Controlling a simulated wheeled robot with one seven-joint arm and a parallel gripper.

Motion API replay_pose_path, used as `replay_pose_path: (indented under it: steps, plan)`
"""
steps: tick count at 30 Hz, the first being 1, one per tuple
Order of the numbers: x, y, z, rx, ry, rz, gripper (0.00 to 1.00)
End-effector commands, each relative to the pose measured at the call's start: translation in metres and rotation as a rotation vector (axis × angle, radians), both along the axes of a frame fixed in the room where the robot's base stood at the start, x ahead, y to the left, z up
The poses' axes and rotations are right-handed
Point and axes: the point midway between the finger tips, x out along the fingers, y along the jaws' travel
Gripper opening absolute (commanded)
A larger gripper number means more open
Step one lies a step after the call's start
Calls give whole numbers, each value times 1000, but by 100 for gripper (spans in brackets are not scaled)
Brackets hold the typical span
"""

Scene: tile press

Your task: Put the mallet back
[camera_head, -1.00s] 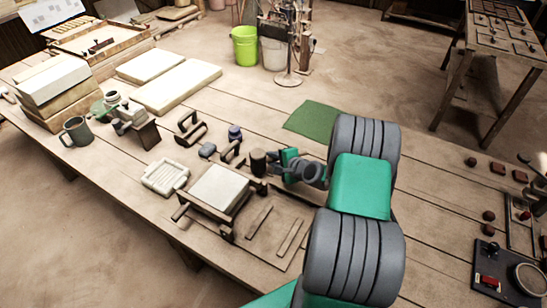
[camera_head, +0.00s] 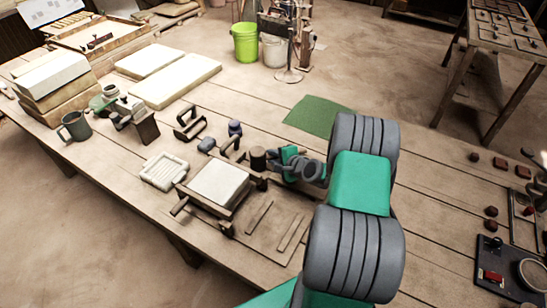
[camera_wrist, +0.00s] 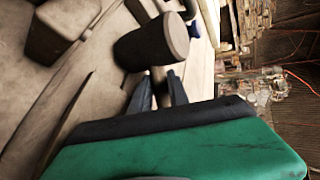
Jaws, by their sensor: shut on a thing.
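The mallet shows in the head view as a dark round head (camera_head: 258,159) at the middle of the bench, beside the press frame. In the wrist view its dark cylindrical head (camera_wrist: 150,43) with a lighter end face stands just beyond my fingertips. My gripper (camera_head: 278,164) is at its right in the head view. In the wrist view my gripper (camera_wrist: 158,84) is shut on the mallet's short visible handle. Most of the handle is hidden by the fingers and the green gripper body. I cannot tell whether the mallet touches the bench.
The press frame with a pale slab (camera_head: 219,183) stands close in front of the mallet. A green mat (camera_head: 312,116) lies behind my arm. A grey mug (camera_head: 75,126) stands at left.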

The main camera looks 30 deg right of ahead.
Motion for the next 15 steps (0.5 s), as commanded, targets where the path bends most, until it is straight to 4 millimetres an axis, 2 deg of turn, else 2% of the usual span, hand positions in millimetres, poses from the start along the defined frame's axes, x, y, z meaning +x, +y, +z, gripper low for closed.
replay_pose_path:
  steps: [1,15]
  plan:
    - [-2,0,-6,1,8,-3,0]
    - [-6,1,-23,7,22,-5,0]
